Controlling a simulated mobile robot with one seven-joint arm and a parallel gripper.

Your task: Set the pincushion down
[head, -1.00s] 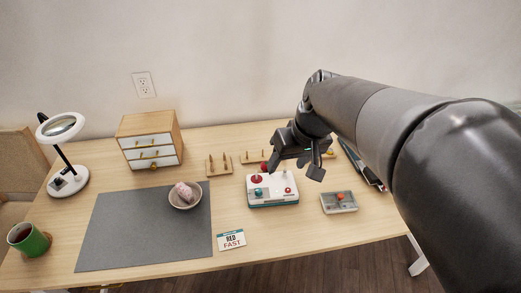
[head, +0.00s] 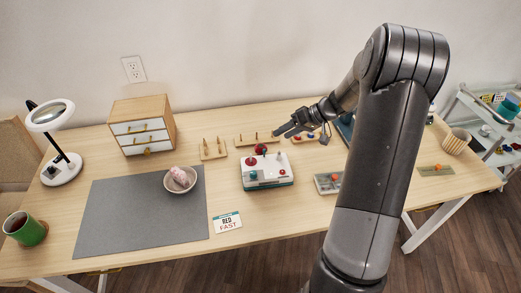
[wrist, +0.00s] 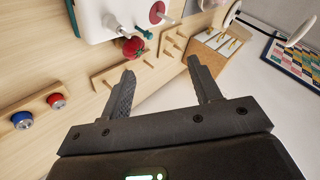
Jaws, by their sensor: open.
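The pincushion (head: 261,149) is a small red tomato shape with a green top. It sits close behind the white-and-teal machine (head: 268,182), near the long peg rack (head: 243,141). In the wrist view the pincushion (wrist: 134,47) lies beyond the tip of the left finger, apart from it, between the machine (wrist: 93,20) and the rack. My gripper (head: 284,131) is at the back of the table, near the rack's right end. In the wrist view its fingers (wrist: 160,80) are spread with nothing between them.
A rack with blue and red bobbins (head: 300,139) stands right of my gripper. A small peg board (head: 212,153), a drawer cabinet (head: 165,110) and a bowl (head: 190,186) on the grey mat (head: 120,225) are to the left. A grey box (head: 328,183) lies right of the machine.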

